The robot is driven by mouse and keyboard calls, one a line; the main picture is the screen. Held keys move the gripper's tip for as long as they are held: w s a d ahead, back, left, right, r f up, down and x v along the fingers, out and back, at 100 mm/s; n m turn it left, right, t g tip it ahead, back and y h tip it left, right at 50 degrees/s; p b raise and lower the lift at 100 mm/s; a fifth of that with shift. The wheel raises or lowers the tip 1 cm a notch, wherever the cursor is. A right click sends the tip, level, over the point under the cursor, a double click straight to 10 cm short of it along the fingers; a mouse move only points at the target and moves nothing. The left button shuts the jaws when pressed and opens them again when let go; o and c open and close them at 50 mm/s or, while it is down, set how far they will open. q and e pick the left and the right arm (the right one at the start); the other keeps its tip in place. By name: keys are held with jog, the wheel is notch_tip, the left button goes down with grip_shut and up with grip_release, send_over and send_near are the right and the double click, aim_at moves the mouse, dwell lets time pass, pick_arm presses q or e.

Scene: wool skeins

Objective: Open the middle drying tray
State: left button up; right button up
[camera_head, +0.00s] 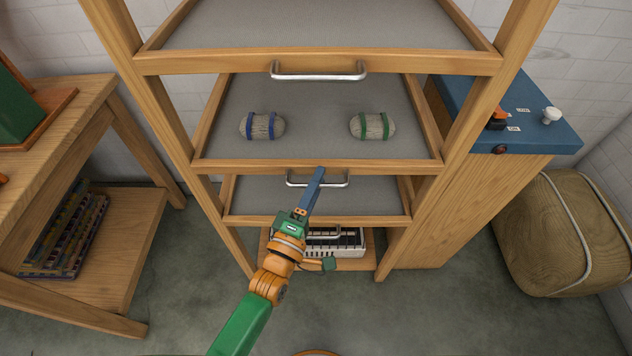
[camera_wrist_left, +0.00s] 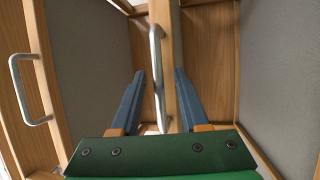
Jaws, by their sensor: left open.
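The middle drying tray (camera_head: 350,166) is a grey-bottomed wooden tray in the rack, and two grey skeins lie on it. One skein (camera_head: 263,126) has blue bands, the other (camera_head: 372,126) green bands. A metal bar handle (camera_head: 337,184) is on the tray's front. My left gripper (camera_head: 320,172) reaches up to this handle from below and in front. In the left wrist view its open blue fingers (camera_wrist_left: 159,72) stand either side of the handle (camera_wrist_left: 156,60), with gaps visible. I cannot tell how deep the handle lies between them. My right gripper is not in view.
The top tray (camera_head: 420,62) with its handle (camera_head: 318,76) is above; a lower tray (camera_head: 260,219) is below. A blue-topped control stand (camera_head: 545,142) and a tan bale (camera_head: 560,230) are right. A wooden bench (camera_head: 70,110) is left. Floor in front is clear.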

pick_arm(q)
jog(key=shift+s, duration=0.1)
grip_shut()
jog(key=shift+r, duration=0.15)
dwell(1.1)
